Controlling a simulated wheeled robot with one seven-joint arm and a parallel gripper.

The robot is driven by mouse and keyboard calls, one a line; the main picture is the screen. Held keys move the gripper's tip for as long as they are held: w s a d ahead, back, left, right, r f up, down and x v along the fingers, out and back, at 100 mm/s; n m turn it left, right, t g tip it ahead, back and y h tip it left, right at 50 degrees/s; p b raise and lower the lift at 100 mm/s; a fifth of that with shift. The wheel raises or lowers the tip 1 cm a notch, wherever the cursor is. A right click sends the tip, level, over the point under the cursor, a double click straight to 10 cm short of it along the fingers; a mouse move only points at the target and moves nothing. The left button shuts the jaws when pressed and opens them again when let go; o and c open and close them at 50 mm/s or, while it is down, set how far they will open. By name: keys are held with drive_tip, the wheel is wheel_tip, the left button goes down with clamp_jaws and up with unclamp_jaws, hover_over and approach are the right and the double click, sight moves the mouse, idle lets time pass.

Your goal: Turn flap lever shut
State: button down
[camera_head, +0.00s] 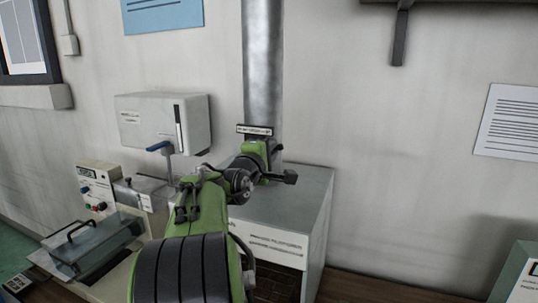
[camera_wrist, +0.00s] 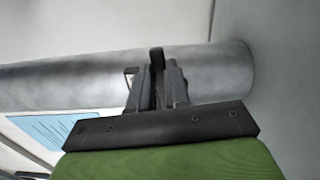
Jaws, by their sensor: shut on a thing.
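The flap lever (camera_wrist: 157,56) shows in the wrist view as a dark, round-ended bar in front of a grey metal pipe (camera_wrist: 70,82). My gripper (camera_wrist: 158,80) is shut on it, with a finger on each side. In the head view the pipe (camera_head: 263,60) runs upright above a grey cabinet, with a small dark-framed label plate (camera_head: 255,129) low on it. My arm reaches to the pipe just below this plate. There the fingers and lever are hidden behind my green hand and wrist, so the lever's angle cannot be told.
The grey cabinet (camera_head: 300,205) stands below the pipe. A white wall box (camera_head: 185,120) with a blue lever (camera_head: 158,147) is left of the pipe. A glass-lidded tray (camera_head: 90,240) and a switch panel (camera_head: 97,185) are further left.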

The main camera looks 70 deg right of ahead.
drive_tip(key=shift+f+m+b, duration=0.35)
drive_tip(key=shift+m, duration=0.15)
drive_tip(key=c, duration=1.1)
unclamp_jaws()
drive_tip(key=a, duration=0.5)
drive_tip(key=w+a+b, duration=0.1)
drive_tip(key=a, duration=0.9)
drive_tip(key=shift+w+a, duration=0.25)
drive_tip(key=shift+a, duration=0.1)
